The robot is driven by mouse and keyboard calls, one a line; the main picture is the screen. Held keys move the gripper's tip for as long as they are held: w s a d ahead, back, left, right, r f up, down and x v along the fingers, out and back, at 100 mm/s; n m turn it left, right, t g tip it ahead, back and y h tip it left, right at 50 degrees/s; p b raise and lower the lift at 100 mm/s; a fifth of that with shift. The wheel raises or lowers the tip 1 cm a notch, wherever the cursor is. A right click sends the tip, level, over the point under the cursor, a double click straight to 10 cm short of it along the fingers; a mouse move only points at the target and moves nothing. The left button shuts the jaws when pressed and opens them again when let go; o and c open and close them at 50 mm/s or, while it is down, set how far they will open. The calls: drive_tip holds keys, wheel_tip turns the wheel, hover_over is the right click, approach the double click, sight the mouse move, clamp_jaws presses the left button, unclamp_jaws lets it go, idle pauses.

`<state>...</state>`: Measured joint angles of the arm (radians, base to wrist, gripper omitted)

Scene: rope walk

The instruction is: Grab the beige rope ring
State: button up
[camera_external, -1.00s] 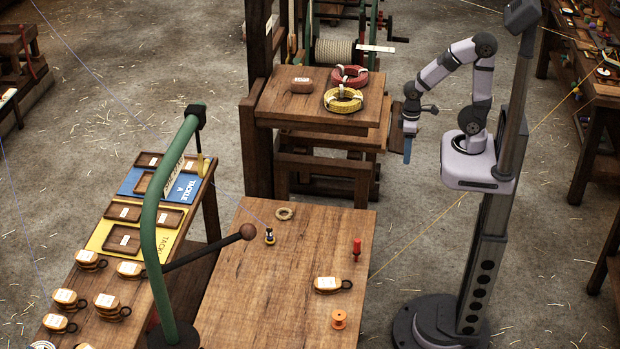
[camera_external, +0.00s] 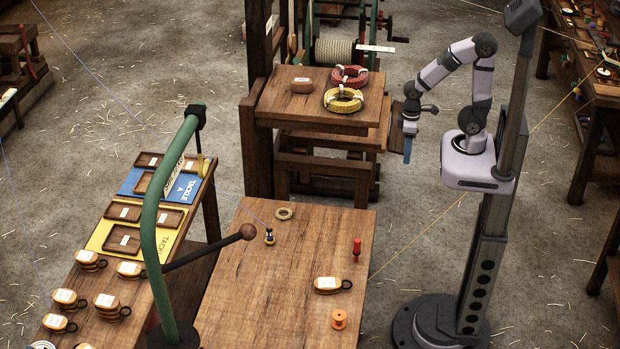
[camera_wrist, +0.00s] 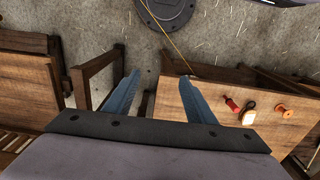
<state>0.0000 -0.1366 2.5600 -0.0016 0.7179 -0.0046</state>
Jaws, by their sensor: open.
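The beige rope ring (camera_external: 284,213) lies flat near the far edge of the low wooden table (camera_external: 260,285) in the external view. My gripper (camera_external: 407,149) hangs to the right of the higher bench, well up and to the right of the ring, and is apart from it. In the wrist view my gripper (camera_wrist: 160,85) shows two blue fingers spread apart with nothing between them. The ring cannot be seen in the wrist view.
On the low table are a small dark fitting (camera_external: 270,236), a red peg (camera_external: 357,249), a tagged block (camera_external: 331,284) and an orange spool (camera_external: 339,319). A green post (camera_external: 152,240) with a dark arm stands at left. Yellow (camera_external: 343,100) and red coils lie on the higher bench.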

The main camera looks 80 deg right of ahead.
drive_tip(key=shift+o, duration=0.6)
drive_tip(key=o, duration=0.6)
drive_tip(key=shift+f, duration=0.1)
